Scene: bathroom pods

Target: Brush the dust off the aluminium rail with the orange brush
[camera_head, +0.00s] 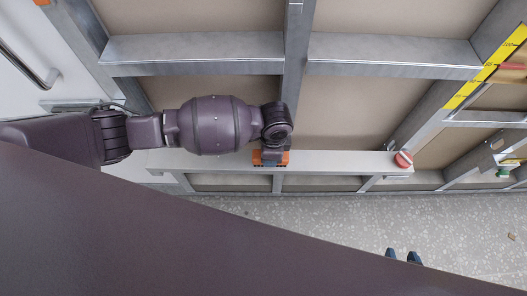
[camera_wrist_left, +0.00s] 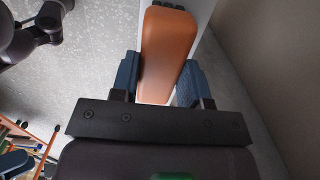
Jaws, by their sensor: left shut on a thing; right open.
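The orange brush (camera_head: 284,158) is at the pale aluminium rail (camera_head: 347,161), near the middle of its length. My left gripper, mostly hidden under its wrist in the head view, is over it. In the left wrist view, the blue fingers of my left gripper (camera_wrist_left: 160,72) are shut on the brush's rounded orange body (camera_wrist_left: 168,40). Dark bristles show at the brush's far end, against a pale strip. Contact between bristles and rail is hidden, and I cannot make out dust. My right gripper (camera_head: 402,256) is open and empty over the speckled floor, its two blue fingertips apart.
A red round object (camera_head: 403,159) sits at the rail's right end. Metal wall framing with beige panels rises behind the rail. A yellow measuring strip (camera_head: 487,66) and a green item (camera_head: 502,173) are at right. A small brown piece (camera_head: 512,237) lies on the open floor.

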